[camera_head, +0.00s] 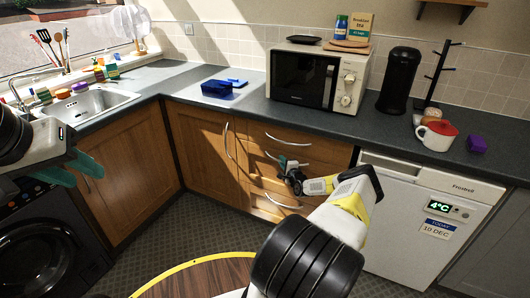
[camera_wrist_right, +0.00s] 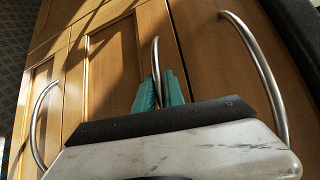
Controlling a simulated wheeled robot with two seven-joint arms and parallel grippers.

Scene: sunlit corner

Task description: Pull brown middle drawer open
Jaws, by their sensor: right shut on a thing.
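The brown middle drawer (camera_head: 256,180) is in the wooden drawer unit below the worktop, right of the corner cupboard. Its front looks level with the drawers around it. Its curved metal handle shows in the right wrist view (camera_wrist_right: 156,60). My right gripper (camera_head: 288,163) is at this handle, and in the right wrist view its teal fingers (camera_wrist_right: 160,90) lie on both sides of the bar, shut on it. Part of the handle is hidden by the gripper. My left gripper (camera_head: 72,172) is open and empty at the left, before the sink cupboard.
The top drawer handle (camera_head: 288,141) and bottom drawer handle (camera_head: 283,203) lie above and below. A round wooden table (camera_head: 200,280) is at the front. Some grey floor (camera_head: 165,235) before the drawers is clear.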

